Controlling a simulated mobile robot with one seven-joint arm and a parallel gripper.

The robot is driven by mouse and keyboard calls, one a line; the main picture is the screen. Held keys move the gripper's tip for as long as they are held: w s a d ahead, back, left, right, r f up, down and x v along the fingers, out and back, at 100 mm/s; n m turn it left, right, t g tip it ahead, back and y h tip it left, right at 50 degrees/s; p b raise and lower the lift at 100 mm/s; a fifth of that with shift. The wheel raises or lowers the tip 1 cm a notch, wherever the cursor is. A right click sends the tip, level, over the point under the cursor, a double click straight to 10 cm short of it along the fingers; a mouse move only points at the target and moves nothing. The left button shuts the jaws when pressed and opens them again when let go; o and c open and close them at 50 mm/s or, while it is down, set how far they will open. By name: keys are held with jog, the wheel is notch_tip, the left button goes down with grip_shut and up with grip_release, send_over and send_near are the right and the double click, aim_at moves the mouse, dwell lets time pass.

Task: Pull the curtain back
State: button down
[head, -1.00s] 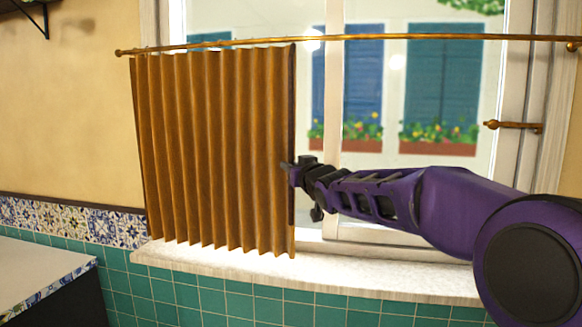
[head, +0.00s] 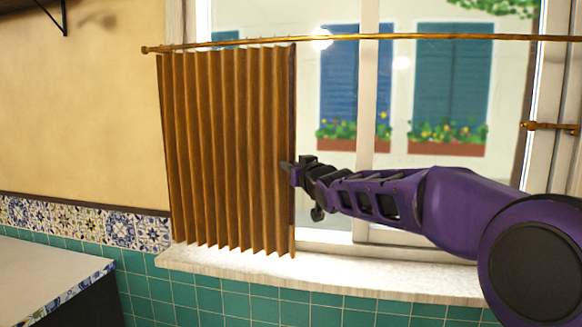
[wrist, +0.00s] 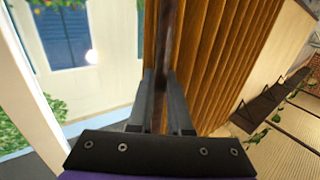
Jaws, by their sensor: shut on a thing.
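The brown pleated curtain (head: 228,150) hangs from a thin brass rod (head: 420,37) in the head view. It covers the left part of the window, and its pleats are bunched close together. My gripper (head: 288,172) is at the curtain's right edge, a little below mid-height. In the wrist view the curtain (wrist: 205,60) fills the middle and right. My gripper's two fingers (wrist: 161,108) are on either side of the curtain's dark edge strip and are shut on it. The finger contact is partly hidden in the head view.
The window (head: 345,120) right of the curtain is uncovered, with shutters and flower boxes outside. A pale sill (head: 330,276) runs below the curtain. A brass holdback (head: 548,127) sticks out from the right frame. A white counter (head: 40,265) stands at lower left.

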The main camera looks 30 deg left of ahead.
jog(key=shift+a+r, duration=0.1)
dwell(0.3)
jog(key=c, duration=0.8)
grip_release()
jog(key=shift+c, duration=0.2)
jog(key=v, duration=1.7)
jog(key=shift+s+p, duration=0.3)
jog(key=shift+p, duration=0.05)
jog(key=shift+w+r, duration=0.1)
jog(key=shift+r, duration=0.05)
